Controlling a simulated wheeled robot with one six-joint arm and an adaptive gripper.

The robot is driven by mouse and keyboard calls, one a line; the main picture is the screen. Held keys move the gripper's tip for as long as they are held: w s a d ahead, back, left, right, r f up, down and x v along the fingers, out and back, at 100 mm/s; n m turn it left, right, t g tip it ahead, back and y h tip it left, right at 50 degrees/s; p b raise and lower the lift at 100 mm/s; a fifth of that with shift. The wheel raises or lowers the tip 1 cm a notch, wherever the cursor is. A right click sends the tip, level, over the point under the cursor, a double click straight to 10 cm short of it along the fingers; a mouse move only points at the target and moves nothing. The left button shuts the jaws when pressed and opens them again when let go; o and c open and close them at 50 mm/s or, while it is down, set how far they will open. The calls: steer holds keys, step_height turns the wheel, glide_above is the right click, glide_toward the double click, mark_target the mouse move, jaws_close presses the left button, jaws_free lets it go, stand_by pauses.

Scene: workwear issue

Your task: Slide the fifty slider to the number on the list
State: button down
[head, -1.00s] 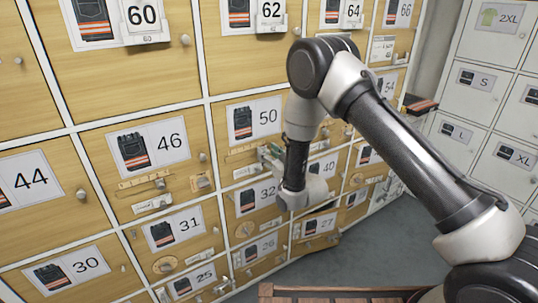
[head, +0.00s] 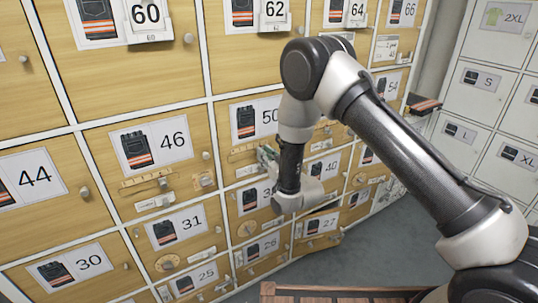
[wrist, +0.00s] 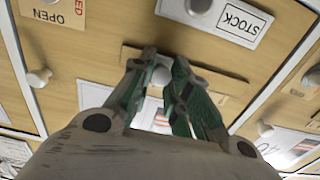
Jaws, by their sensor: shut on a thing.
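The fifty locker's label (head: 247,121) is in the middle of the head view, partly covered by my arm. Its wooden slider rail (head: 241,150) runs below the label. My gripper (head: 266,156) is at that rail from the right side. In the wrist view, my gripper (wrist: 160,72) has its green fingers closed around a pale slider knob (wrist: 160,77) on the rail (wrist: 236,90). The fingers hide much of the knob and rail. A STOCK tag (wrist: 241,21) shows beside the rail. No scale numbers are readable.
A small sheet with unreadable lines (head: 386,48) is on a locker at upper right. The forty-six locker has a similar rail (head: 146,180). A wooden slatted top (head: 335,294) is at the bottom.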

steer(key=c, duration=1.3)
jaws_free()
steer(key=shift+s, duration=0.1)
steer(key=v, duration=1.1)
steer(key=shift+s+d, duration=0.25)
steer(key=shift+d, duration=0.05)
